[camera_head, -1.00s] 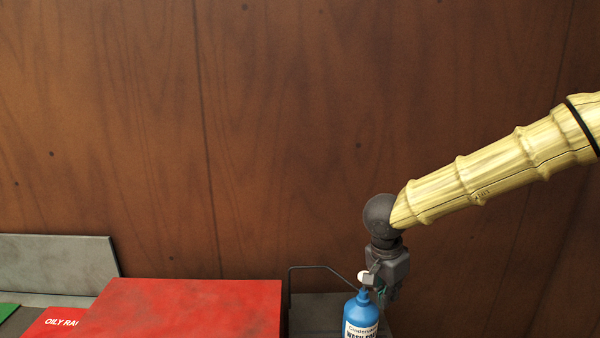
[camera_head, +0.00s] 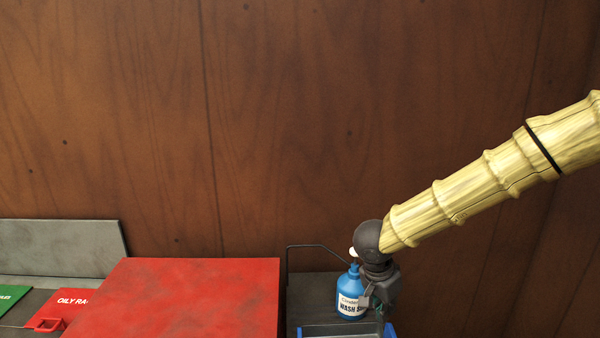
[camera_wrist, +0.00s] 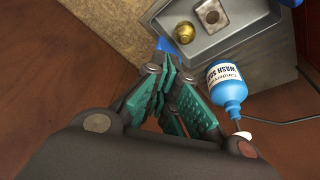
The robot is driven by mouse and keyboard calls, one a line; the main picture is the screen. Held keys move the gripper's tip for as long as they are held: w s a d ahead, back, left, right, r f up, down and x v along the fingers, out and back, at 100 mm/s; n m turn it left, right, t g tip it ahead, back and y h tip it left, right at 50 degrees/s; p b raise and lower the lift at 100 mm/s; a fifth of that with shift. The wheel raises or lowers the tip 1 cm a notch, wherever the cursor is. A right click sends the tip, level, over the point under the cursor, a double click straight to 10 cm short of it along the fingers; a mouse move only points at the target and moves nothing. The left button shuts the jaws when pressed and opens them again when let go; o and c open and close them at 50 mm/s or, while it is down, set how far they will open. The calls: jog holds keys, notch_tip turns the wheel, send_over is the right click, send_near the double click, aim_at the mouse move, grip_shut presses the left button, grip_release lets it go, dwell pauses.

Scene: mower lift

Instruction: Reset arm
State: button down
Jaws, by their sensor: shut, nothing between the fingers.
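My gripper (camera_head: 381,318) hangs from the yellow arm at the lower right of the head view, just right of and in front of a blue wash soap bottle (camera_head: 350,296). In the wrist view, the teal-padded fingers of my gripper (camera_wrist: 170,72) are together with nothing between them. The bottle (camera_wrist: 225,86) shows there to the right of the fingers, apart from them, with its white pump top. The fingertips are small and partly hidden in the head view.
A grey metal tray (camera_wrist: 240,42) holds a gold round piece (camera_wrist: 183,32) and a square metal piece (camera_wrist: 211,14). A large red box (camera_head: 180,300) stands left of the bottle. A brown wall (camera_head: 300,120) stands behind.

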jog(key=s+d+f+n+t+b, duration=0.1)
jog(key=s+f+n+b, duration=0.15)
jog(key=f, duration=0.75)
jog(key=s+d+f+n+h+b, duration=0.15)
jog(key=s+f, duration=0.25)
jog(key=f, duration=0.6)
jog(key=s+d+f+n+t+b, duration=0.1)
jog(key=s+d+f+b, duration=0.2)
jog(key=f, duration=0.8)
jog(key=s+a+f+n+g+y+b, duration=0.1)
jog(key=s+f+n+b, duration=0.1)
jog(key=s+f, duration=0.4)
jog(key=s+a+f+n+g+y+b, duration=0.1)
jog(key=s+f, duration=0.5)
jog(key=s, duration=0.6)
jog(key=s+a+f+n+g+y+b, duration=0.1)
jog(key=s+f+n+y+b, duration=0.1)
jog(key=s+f, duration=0.4)
jog(key=s+b, duration=0.1)
jog(key=s, duration=0.2)
jog(key=shift+n+b, duration=0.3)
jog(key=shift+n, duration=0.1)
jog(key=shift+a+r, duration=0.1)
jog(key=shift+w+a, duration=0.1)
